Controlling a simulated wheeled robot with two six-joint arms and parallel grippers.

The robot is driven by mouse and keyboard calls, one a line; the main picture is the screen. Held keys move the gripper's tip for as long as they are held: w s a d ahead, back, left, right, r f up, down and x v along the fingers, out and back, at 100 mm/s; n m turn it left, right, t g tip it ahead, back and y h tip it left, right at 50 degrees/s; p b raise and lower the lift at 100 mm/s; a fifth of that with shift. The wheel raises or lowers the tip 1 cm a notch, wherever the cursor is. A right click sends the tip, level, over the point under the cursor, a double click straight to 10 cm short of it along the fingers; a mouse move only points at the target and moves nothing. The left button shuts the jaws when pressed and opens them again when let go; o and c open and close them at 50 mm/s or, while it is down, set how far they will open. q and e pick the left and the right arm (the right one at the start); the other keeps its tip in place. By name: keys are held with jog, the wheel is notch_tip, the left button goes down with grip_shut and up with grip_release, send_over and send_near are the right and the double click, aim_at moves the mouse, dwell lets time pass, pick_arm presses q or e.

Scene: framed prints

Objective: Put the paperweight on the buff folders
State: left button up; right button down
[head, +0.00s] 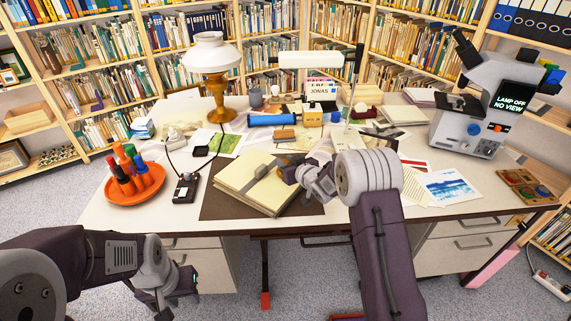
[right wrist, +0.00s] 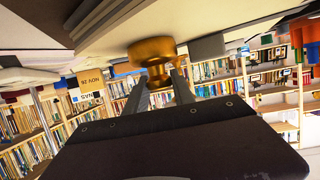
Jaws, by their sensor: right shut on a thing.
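The buff folders (head: 246,184) lie as a stack with a grey band across them on a dark mat at the desk's front middle. My right gripper (head: 287,173) is at the right edge of the folders. In the right wrist view it is shut on the brass paperweight (right wrist: 151,52), a round knobbed piece between the fingers. The paperweight's wide end faces the pale surface at the top of that view; I cannot tell whether they touch. In the head view the gripper hides the paperweight. My left gripper (head: 172,297) hangs low before the desk; its fingers are unclear.
An orange tray (head: 134,192) with several markers stands left of the folders. A black box (head: 185,188) with a cable is between them. A lamp (head: 213,75) stands behind, a microscope (head: 470,120) at right. Prints (head: 449,187) lie right of my right arm.

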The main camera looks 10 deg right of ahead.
jog(key=shift+r, duration=0.15)
jog(key=c, duration=1.1)
grip_release()
jog(key=shift+o, duration=0.2)
jog(key=shift+s, duration=0.1)
jog(key=shift+s+d+r, duration=0.1)
jog(key=shift+s+r, duration=0.05)
jog(key=shift+s, duration=0.05)
jog(key=p+v, duration=0.1)
jog(key=v, duration=1)
jog(key=shift+s, duration=0.25)
